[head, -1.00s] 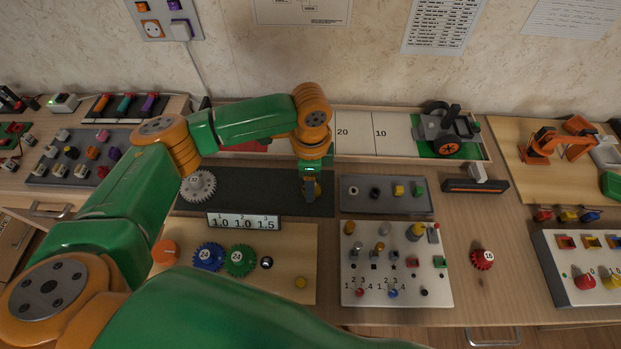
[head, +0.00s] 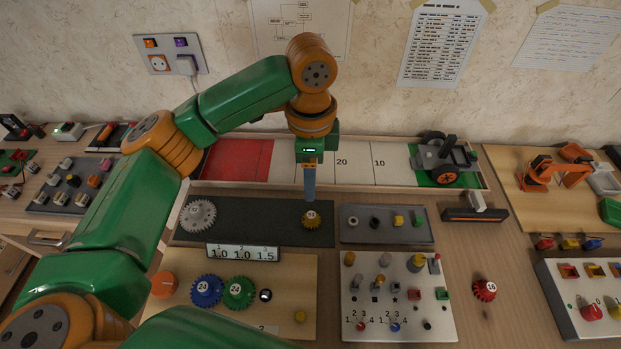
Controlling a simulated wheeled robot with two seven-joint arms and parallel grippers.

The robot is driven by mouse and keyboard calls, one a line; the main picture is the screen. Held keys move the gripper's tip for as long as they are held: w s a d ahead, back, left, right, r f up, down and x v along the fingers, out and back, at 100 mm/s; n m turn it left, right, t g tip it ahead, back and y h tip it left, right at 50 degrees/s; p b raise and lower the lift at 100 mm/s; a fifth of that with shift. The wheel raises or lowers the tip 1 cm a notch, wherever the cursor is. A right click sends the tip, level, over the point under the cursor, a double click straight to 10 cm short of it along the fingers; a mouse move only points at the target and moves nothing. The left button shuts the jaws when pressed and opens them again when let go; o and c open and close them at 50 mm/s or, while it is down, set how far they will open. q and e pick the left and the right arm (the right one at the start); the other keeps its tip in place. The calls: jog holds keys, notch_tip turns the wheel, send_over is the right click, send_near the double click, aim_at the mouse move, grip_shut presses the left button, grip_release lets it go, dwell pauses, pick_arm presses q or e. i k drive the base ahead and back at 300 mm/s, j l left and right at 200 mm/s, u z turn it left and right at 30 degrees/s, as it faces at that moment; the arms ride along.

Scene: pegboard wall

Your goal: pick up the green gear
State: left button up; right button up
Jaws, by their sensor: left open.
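The green gear (head: 239,292), marked 24, lies on the light wooden board (head: 290,270) at the front, just right of a blue gear (head: 207,290) also marked 24. My left gripper (head: 309,197) points down above a small brass-coloured gear (head: 311,220) on the dark mat. It is open and appears empty, farther back than the green gear and to its right. My right gripper is not in view.
The dark mat (head: 260,230) also holds a large grey gear (head: 199,215). A number display (head: 243,253) stands between mat and board. A white peg panel (head: 400,310) stands to the right.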

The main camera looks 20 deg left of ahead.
aim_at(239, 292)
jog(key=k, duration=1.5)
